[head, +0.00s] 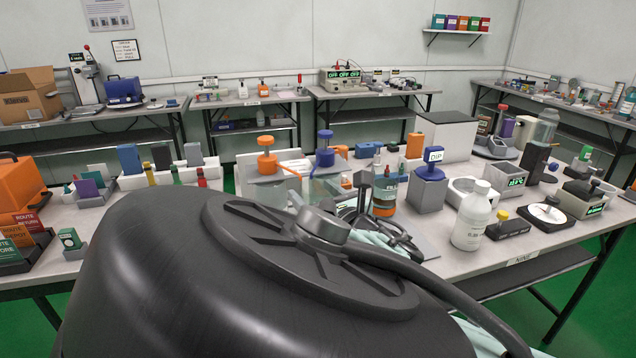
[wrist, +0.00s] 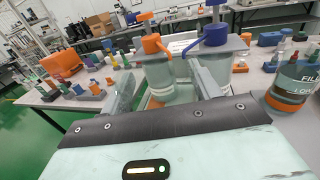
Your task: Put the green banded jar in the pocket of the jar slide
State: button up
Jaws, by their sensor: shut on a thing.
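My gripper (wrist: 162,82) shows in the wrist view with two pale fingers standing apart, closed on a pale translucent thing. Its lower part is hidden by the gripper body, and I cannot see a green band on it. An orange-topped clear vessel (wrist: 155,46) and a blue-topped one (wrist: 214,36) stand just beyond the fingertips. In the head view their orange knob (head: 266,150) and blue knob (head: 325,142) show behind my arm. My dark arm hides much of the table's front there. I cannot make out the jar slide or its pocket in either view.
A clear bottle with an orange band (wrist: 295,88) stands close on the right. In the head view a grey block with a blue top (head: 430,185) and a white bottle (head: 473,215) stand right of my arm. Several small items crowd the table on both sides.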

jog(key=shift+f+b, duration=0.3)
jog(key=shift+f, duration=2.65)
jog(key=shift+f, duration=0.15)
jog(key=o, duration=1.1)
jog(key=shift+o, duration=0.2)
jog(key=p+v, duration=0.1)
jog(key=v, duration=1.1)
